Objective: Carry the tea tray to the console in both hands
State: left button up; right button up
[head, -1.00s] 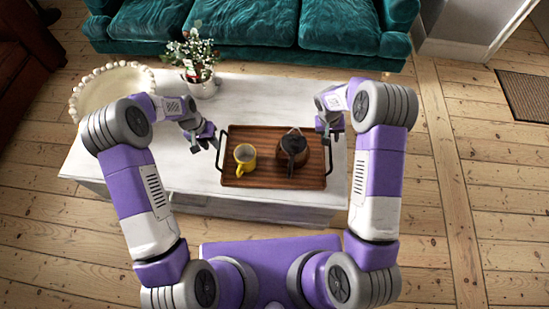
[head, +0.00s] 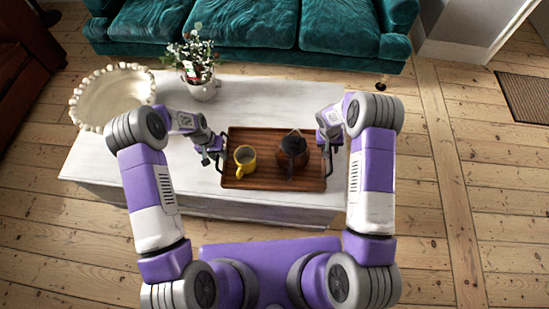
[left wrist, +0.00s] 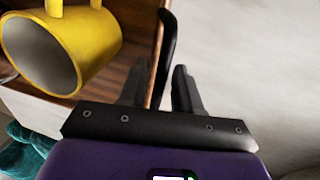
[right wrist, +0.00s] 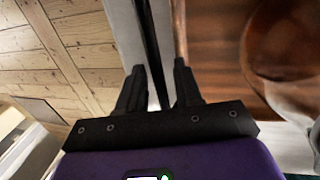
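The brown wooden tea tray (head: 262,183) lies on the white table, with a dark handle at each short end. A yellow mug (head: 243,160) stands on its left half and a brown teapot with a dark lid (head: 291,158) on its right half. My left gripper (head: 213,156) is at the left handle (left wrist: 168,45); in the left wrist view its open fingers stand on either side of it. My right gripper (head: 329,148) is at the right handle (right wrist: 149,45), its fingers also open with the bar between them. Gaps show beside both bars.
A potted plant (head: 201,88) and a large cream beaded bowl (head: 112,92) stand on the table (head: 262,100) behind and left of the tray. A teal sofa (head: 250,25) is behind the table. Bare floorboards (head: 430,210) are clear on the right.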

pick_arm(q)
grip_shut()
pick_arm(e)
grip_shut()
pick_arm(q)
jog(key=shift+r, duration=0.1)
dwell(1.0)
